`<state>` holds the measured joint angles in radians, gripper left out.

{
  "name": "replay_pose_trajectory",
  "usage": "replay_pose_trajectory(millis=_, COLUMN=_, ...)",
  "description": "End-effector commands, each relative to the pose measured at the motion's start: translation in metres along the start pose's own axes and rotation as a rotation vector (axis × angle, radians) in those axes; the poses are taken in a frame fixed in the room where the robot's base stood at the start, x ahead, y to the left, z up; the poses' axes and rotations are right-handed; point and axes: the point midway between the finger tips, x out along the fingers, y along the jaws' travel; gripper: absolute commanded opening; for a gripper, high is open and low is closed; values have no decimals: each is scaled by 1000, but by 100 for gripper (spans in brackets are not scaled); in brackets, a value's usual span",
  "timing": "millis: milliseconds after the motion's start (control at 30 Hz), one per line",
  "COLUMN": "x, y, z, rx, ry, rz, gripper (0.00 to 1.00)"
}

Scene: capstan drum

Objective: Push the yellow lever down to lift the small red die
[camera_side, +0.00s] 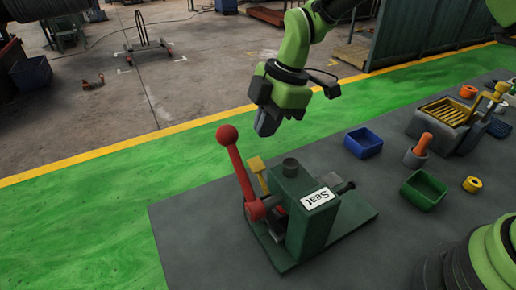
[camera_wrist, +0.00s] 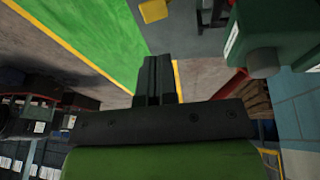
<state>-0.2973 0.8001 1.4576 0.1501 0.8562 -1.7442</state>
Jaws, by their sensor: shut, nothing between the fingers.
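The yellow lever (camera_side: 258,172) stands up at the back left of a green machine (camera_side: 300,222) with a white "Seat" label. Its yellow head (camera_wrist: 153,10) also shows at the top edge of the wrist view. My gripper (camera_side: 267,127) is above and just behind the machine, apart from the lever. Its two dark fingers (camera_wrist: 156,62) are together and empty in the wrist view.
A taller red lever with a round red knob (camera_side: 227,135) leans up left of the yellow lever. Blue bin (camera_side: 364,143), green bin (camera_side: 423,190), a grey cup with an orange handle (camera_side: 420,148) and a slatted yellow box (camera_side: 445,112) stand on the right. The mat's left end is bare.

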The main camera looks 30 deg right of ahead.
Motion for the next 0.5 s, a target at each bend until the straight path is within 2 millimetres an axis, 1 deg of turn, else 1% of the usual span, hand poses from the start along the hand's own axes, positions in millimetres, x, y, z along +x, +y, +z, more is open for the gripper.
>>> replay_pose_trajectory(millis=33, x=12, y=-1, z=0, rx=0, ry=-2, rz=-5, gripper=0)
replay_pose_trajectory(millis=200, x=44, y=2, z=4, rx=2, ry=-2, rz=-2, gripper=0)
replay_pose_trajectory(millis=333, x=59, y=5, z=8, rx=3, ry=-1, rz=0, gripper=0)
replay_pose_trajectory(millis=500, x=68, y=8, z=11, rx=1, ry=-1, rz=2, gripper=0)
